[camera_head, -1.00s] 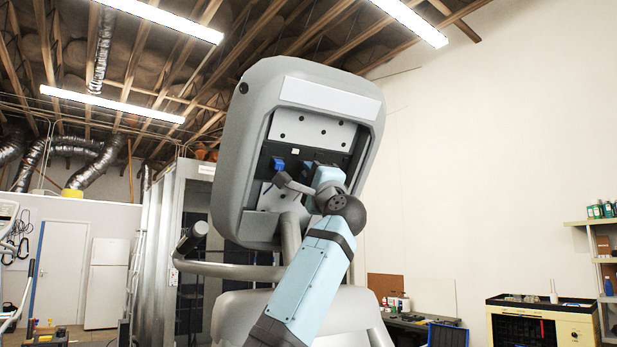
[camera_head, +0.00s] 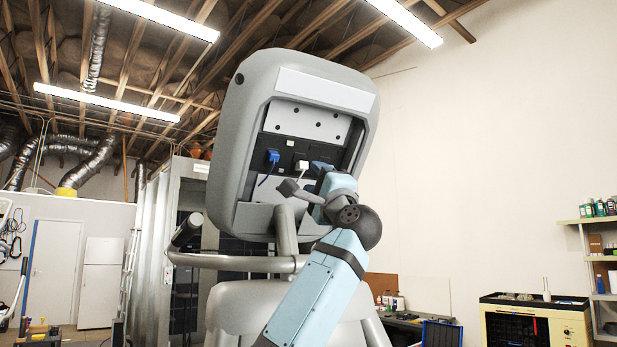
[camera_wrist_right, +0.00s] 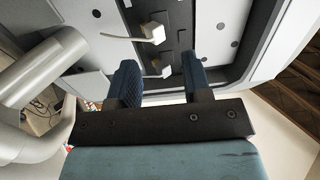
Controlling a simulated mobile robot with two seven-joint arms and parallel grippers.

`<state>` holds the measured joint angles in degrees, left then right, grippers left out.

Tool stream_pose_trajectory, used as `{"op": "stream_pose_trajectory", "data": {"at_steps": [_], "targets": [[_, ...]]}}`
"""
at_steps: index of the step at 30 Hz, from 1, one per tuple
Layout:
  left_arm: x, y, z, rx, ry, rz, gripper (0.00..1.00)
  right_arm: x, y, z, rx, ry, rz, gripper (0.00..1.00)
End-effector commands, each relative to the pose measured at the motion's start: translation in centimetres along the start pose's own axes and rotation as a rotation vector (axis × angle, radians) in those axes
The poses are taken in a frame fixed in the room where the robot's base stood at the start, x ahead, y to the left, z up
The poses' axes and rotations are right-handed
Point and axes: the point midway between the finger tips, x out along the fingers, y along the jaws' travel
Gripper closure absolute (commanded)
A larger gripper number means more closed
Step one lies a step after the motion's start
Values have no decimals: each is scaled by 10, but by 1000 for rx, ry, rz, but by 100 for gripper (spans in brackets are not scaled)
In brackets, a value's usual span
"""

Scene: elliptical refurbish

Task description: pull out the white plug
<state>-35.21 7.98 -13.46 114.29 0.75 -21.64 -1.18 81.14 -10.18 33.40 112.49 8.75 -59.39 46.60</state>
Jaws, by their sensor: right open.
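The white plug (camera_head: 302,166) sits in the dark socket strip on the back of the grey elliptical console (camera_head: 236,120). A blue plug (camera_head: 272,157) with a blue cord is to its left. My right gripper (camera_head: 320,166) is just right of the white plug, partly hidden by its own wrist. In the right wrist view my gripper (camera_wrist_right: 160,62) is open, its two dark blue fingers apart. One pale plug (camera_wrist_right: 158,69) shows between the fingers and another pale plug (camera_wrist_right: 152,33) lies beyond. I cannot tell which is the white one there, nor whether a finger touches it. My left gripper is not in view.
A grey handlebar (camera_head: 235,262) and the console's post (camera_head: 287,230) stand below the panel. The console's raised rim surrounds the sockets. A yellow cabinet (camera_head: 535,318) and a shelf (camera_head: 598,220) are far right.

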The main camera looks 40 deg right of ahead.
Motion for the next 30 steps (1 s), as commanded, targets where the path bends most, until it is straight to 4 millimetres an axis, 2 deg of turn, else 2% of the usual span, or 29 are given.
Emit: {"op": "stream_pose_trajectory", "data": {"at_steps": [1, 6, 12, 30], "targets": [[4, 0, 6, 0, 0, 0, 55, -15, 3, 0, -1, 1, -1, 55], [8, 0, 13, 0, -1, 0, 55, -48, 2, 0, -1, 0, -1, 55], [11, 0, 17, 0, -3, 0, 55, -68, 1, 0, 0, 0, 0, 55], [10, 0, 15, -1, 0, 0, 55, -71, 0, 0, 0, -1, 0, 55]]}}
